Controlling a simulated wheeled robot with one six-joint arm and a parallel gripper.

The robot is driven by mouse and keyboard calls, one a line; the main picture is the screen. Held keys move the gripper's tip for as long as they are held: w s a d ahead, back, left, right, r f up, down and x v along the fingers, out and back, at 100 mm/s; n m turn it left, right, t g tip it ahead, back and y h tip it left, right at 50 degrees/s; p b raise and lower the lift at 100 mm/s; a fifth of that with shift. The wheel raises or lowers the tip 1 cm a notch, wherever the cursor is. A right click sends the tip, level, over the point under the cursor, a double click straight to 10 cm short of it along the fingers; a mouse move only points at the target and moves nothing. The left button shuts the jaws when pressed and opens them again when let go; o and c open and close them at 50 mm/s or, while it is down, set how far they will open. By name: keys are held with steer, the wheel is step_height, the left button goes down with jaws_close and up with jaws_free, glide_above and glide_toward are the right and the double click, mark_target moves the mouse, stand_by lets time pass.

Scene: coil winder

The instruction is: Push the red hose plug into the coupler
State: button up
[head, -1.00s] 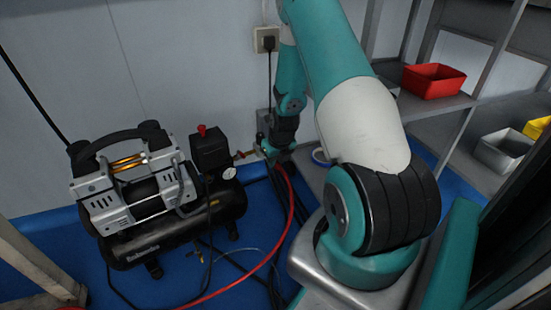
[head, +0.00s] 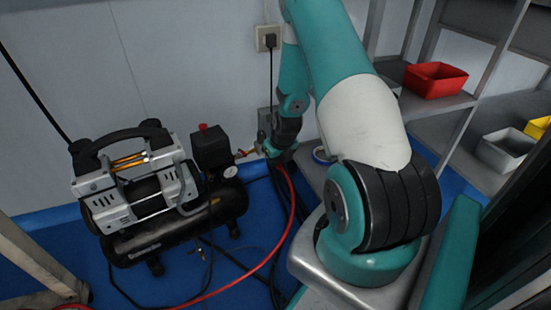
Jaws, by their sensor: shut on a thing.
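The red hose (head: 272,243) runs along the blue floor and rises to my gripper (head: 272,152). My gripper is shut on the hose's upper end, just right of the compressor. The plug itself is mostly hidden by the gripper and too small to make out. A brass coupler (head: 243,153) sticks out to the right from the compressor's pressure switch, close to the gripper. I cannot tell whether plug and coupler touch.
The black compressor (head: 180,225) stands on the blue floor, with a round gauge (head: 230,171) beside the coupler. A wall socket (head: 269,39) with a black cable is behind my arm. Shelves at right hold a red bin (head: 435,80) and a grey bin (head: 503,150).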

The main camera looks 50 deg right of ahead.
jaws_close()
steer(key=shift+s+p, duration=0.1)
steer(key=shift+p, duration=0.5)
stand_by(0.5)
steer(key=shift+w+d+r, duration=0.1)
steer(key=shift+w+d, duration=0.15)
steer(key=shift+w, duration=0.4)
stand_by(0.7)
steer(key=shift+w, duration=0.3)
stand_by(0.4)
steer(key=shift+s+a, duration=0.15)
steer(key=shift+s, duration=0.15)
steer(key=shift+s+a+p, duration=0.15)
steer(key=shift+s+p, duration=0.15)
steer(key=shift+p, duration=0.1)
steer(key=shift+s, duration=0.1)
steer(key=shift+s, duration=0.1)
